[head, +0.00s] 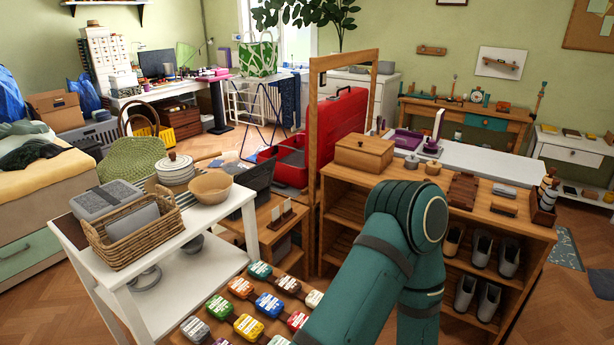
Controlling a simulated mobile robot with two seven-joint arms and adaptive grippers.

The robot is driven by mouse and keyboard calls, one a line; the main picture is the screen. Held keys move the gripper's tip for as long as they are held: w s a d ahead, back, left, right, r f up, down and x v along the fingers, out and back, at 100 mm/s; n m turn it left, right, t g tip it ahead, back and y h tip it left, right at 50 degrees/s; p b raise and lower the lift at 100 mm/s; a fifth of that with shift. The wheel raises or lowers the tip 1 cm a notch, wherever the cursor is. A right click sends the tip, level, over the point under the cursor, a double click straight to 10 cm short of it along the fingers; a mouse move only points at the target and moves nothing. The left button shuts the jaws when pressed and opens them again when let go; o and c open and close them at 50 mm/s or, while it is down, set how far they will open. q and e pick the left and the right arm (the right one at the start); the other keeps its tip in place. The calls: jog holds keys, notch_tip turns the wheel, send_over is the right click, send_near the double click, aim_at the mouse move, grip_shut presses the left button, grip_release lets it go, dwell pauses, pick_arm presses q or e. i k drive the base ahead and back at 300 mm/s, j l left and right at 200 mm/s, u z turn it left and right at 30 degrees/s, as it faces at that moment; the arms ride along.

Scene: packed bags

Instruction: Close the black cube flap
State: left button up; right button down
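No black cube with a flap can be made out for certain. A dark, box-like thing (254,179) stands between the white side table and the wooden shelf unit. It is partly hidden by the bowl and table, and I cannot tell whether it is the cube or has a flap. One of my green arms rises from the bottom edge and bends in front of the shelf unit. Neither gripper shows in the head view.
A white side table (180,278) holds a wicker basket (133,234), bowls and a grey case. Several coloured labelled pieces lie at the bottom centre. A wooden shelf unit (535,240) with shoes stands at right. An open red case (340,121) is behind. Floor shows at far left.

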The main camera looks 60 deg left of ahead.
aim_at(257, 182)
jog(key=i+l+u, duration=0.3)
jog(key=i, duration=0.25)
jog(key=i+l+u, duration=0.35)
jog(key=i, duration=0.2)
jog(key=i+u, duration=0.25)
jog(key=u, duration=0.2)
jog(key=i+u, duration=0.3)
jog(key=u, duration=0.15)
jog(key=i+l+u, duration=0.15)
jog(key=u, duration=0.25)
jog(key=i+l+u, duration=0.1)
jog(key=u, duration=0.35)
jog(key=i+l+u, duration=0.15)
jog(key=u, duration=0.35)
jog(key=i+l+u, duration=0.2)
jog(key=u, duration=0.25)
